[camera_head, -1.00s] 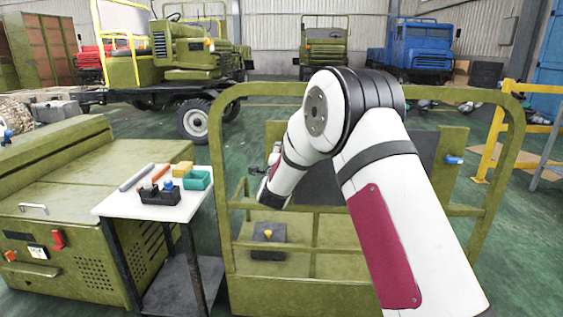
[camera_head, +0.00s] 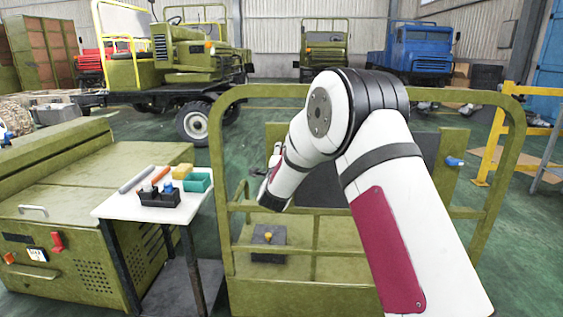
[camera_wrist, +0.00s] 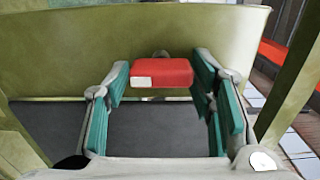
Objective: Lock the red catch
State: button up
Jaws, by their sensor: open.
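The red catch (camera_wrist: 161,73) is a red block with a pale patch at its lower left, in front of an olive-green panel (camera_wrist: 60,50) in the wrist view. A small grey piece shows just above its top edge. My gripper (camera_wrist: 163,88) is open, with one teal-padded finger on each side of the catch and a gap visible on the left. The right finger is close to the catch; I cannot tell whether it touches. In the head view my arm hides most of the gripper, and I cannot make out this catch there.
A green railing frame (camera_head: 222,200) surrounds my arm. A white-topped stand (camera_head: 110,208) with small parts and a green cabinet (camera_head: 60,205) with a red latch (camera_head: 57,241) stand at left. A dark plate (camera_wrist: 150,130) lies below the fingers.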

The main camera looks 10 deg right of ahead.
jog(key=v, duration=1.2)
jog(key=s+a+r+n+g+y, duration=0.2)
jog(key=s+n+g+y, duration=0.1)
jog(key=s+n, duration=0.35)
jog(key=s+a+r+n+g+y, duration=0.25)
jog(key=s+n+y, duration=0.2)
jog(key=s, duration=0.35)
jog(key=s+d+f+n+g+h, duration=0.1)
jog(key=s+d+n+g, duration=0.25)
jog(key=s, duration=0.95)
jog(key=s+d+n+g, duration=0.2)
jog(key=s+n+g, duration=0.2)
jog(key=s, duration=0.9)
jog(key=s+d+f+n+g+h, duration=0.1)
jog(key=s+d+n+g, duration=0.2)
jog(key=s, duration=1.1)
notch_tip(320, 180, up, 23)
jog(key=a+t+p, duration=0.1)
jog(key=t+p, duration=0.2)
jog(key=p, duration=1.8)
jog(key=shift+w+p, duration=0.35)
